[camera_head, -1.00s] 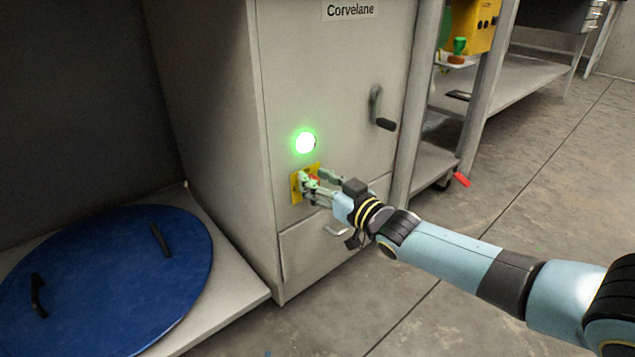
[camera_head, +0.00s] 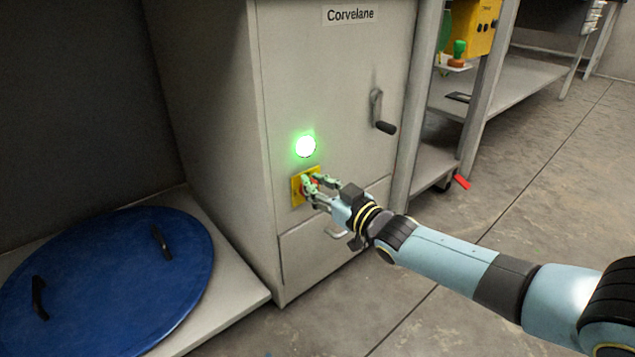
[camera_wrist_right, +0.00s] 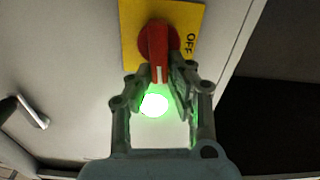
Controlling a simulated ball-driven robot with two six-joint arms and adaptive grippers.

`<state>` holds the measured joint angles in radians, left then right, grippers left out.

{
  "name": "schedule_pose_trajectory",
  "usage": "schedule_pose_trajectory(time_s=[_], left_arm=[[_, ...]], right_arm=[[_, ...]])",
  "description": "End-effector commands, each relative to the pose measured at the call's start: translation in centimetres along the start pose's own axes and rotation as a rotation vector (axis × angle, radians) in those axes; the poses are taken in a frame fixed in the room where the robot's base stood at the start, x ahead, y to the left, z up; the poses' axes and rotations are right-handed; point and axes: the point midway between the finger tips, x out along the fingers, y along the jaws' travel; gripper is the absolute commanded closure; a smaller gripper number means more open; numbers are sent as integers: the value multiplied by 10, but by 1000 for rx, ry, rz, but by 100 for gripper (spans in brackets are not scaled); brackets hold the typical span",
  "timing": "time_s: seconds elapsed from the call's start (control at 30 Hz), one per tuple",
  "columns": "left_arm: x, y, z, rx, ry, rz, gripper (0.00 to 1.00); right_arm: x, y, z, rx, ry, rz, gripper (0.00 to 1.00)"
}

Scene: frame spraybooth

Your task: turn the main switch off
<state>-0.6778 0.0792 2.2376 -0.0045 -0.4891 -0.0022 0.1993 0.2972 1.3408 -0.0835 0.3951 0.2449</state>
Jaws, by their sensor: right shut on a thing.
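The main switch is a red rotary knob (camera_wrist_right: 158,42) on a yellow plate (camera_wrist_right: 190,20). The plate also shows in the head view (camera_head: 297,190), low on the grey cabinet's front. In the wrist view the knob's white mark points down the picture, towards the glowing green lamp (camera_wrist_right: 153,105); the word OFF is at the plate's right side, away from the mark. My right gripper (camera_head: 313,184) is at the plate, its fingers on both sides of the knob's grip and shut on it; it also shows in the wrist view (camera_wrist_right: 165,75). My left gripper is not in view.
The lit green lamp (camera_head: 306,146) sits above the plate on the cabinet (camera_head: 340,70). A crank handle (camera_head: 378,110) sticks out at upper right, a drawer handle (camera_head: 337,233) below. A blue round lid (camera_head: 110,280) lies at left. Open floor is at right.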

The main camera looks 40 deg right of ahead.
Motion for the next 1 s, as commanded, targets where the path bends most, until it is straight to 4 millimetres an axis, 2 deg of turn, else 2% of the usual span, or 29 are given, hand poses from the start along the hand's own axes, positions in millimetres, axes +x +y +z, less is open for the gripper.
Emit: schedule_pose_trajectory(time_s=[0.5, 1.0], left_arm=[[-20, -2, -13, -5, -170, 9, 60], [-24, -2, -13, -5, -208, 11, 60]], right_arm=[[0, -12, 2, -465, -1, 0, 100], [-1, -22, 13, -939, -3, -2, 100]])
